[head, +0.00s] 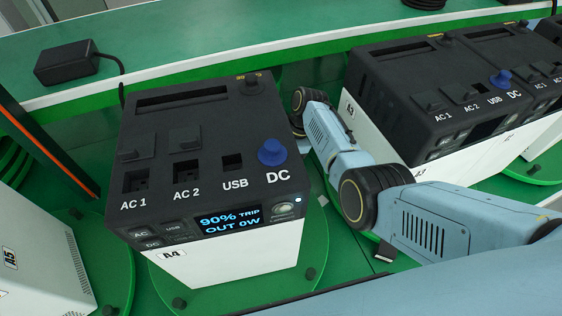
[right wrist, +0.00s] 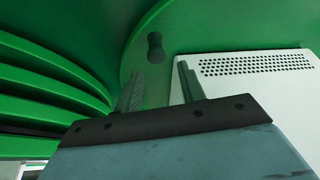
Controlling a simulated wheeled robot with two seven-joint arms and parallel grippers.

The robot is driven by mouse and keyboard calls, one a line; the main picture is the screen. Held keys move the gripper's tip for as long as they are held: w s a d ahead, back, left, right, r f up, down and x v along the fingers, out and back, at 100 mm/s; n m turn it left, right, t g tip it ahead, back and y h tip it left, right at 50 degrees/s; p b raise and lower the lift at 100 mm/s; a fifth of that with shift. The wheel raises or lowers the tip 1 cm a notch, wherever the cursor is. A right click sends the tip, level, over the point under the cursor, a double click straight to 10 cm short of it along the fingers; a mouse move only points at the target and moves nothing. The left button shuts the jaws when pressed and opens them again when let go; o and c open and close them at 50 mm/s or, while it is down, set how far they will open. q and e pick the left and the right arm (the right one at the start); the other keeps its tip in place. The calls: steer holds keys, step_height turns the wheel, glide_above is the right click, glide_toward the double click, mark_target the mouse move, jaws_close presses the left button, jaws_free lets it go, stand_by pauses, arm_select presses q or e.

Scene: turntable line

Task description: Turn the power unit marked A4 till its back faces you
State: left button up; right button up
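The power unit A4 (head: 200,160) stands upright left of centre in the head view, black on top and white below. Its labelled front is toward me, with a lit screen (head: 230,219) reading 90% TRIP, OUT 0W. It rests on a round green turntable (head: 318,235) with black pegs. My right arm passes along the unit's right side, and its gripper is hidden in the head view. In the right wrist view my right gripper (right wrist: 160,72) is open, its fingers apart with nothing between, beside a white vented panel (right wrist: 245,85). My left gripper is out of view.
Unit A3 (head: 415,85) and others stand at the right, close to my right arm. Unit A5 (head: 35,255) is at the left edge. A black adapter (head: 66,62) with a cable lies on the rear ledge.

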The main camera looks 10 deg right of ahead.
step_height(320, 180, up, 6)
steer(key=shift+f+p, duration=0.1)
steer(key=shift+p, duration=0.4)
